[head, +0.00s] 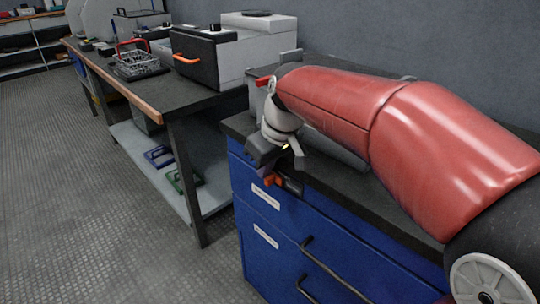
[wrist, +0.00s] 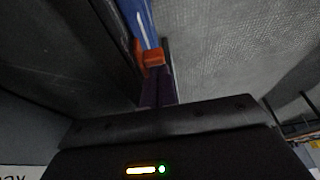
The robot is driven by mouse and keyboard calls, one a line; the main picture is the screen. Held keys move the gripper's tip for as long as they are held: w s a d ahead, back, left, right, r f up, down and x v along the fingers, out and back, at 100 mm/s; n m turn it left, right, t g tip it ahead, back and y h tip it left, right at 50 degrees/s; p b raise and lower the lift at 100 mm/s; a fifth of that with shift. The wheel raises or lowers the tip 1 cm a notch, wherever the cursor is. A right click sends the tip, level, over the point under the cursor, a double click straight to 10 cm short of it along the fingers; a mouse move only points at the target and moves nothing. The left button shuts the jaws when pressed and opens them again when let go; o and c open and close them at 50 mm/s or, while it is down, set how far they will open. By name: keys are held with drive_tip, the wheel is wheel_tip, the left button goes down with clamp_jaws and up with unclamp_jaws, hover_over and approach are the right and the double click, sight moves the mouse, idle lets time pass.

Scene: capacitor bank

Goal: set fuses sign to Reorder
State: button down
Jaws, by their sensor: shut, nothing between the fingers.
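My gripper (head: 265,172) hangs pointing down at the front left edge of the blue cabinet's dark top, and its fingers are shut and empty. A small orange piece (head: 275,181) on a dark mount shows right beside the fingertips. The orange piece is also in the wrist view (wrist: 153,58), just beyond my dark fingers (wrist: 156,92). I cannot tell whether the fingers touch it. It may be part of the fuses sign, but no wording is readable on it, so its setting cannot be told.
The blue cabinet (head: 250,230) has white label strips and black drawer handles. My red arm reaches over its top. A dark workbench (head: 155,108) to the left holds a wire basket (head: 135,62) and a box with an orange handle (head: 205,57). The floor in front is clear.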

sight(283, 183)
drive_tip(key=shift+w+a+f, duration=0.15)
drive_tip(key=shift+f, duration=0.35)
drive_tip(key=shift+s+d+f+b, duration=0.1)
drive_tip(key=shift+s+d+b, duration=0.7)
drive_tip(key=shift+s+d, duration=1.2)
drive_tip(key=shift+w+d, duration=0.1)
drive_tip(key=shift+w, duration=0.05)
